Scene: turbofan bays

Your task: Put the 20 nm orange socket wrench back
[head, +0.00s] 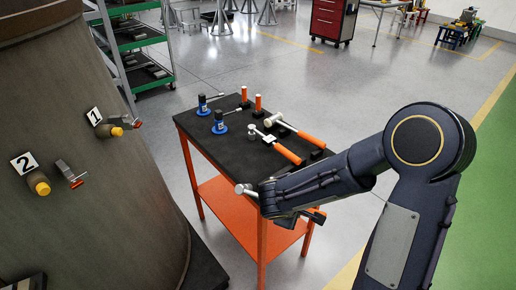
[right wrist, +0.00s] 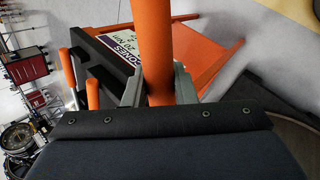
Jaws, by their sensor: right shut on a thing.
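My right gripper (head: 268,200) is at the near right edge of the black-topped orange table (head: 235,172). In the right wrist view its two grey fingers (right wrist: 158,88) are shut on a thick orange handle (right wrist: 160,45), which I take for the orange socket wrench. In the head view a silver head (head: 243,189) sticks out left of the gripper, over the tabletop. An orange piece shows below my forearm; whether it belongs to the held tool I cannot tell. A label marked 20 Nm (right wrist: 122,40) shows beside the handle in the wrist view. My left gripper is out of view.
On the table lie two orange-handled tools with pale heads (head: 290,154) (head: 300,133), two blue-based tools (head: 219,122) (head: 203,105) and two upright orange handles (head: 244,96) (head: 258,103). The table's near left top is bare. A large brown cylinder (head: 90,190) stands left.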

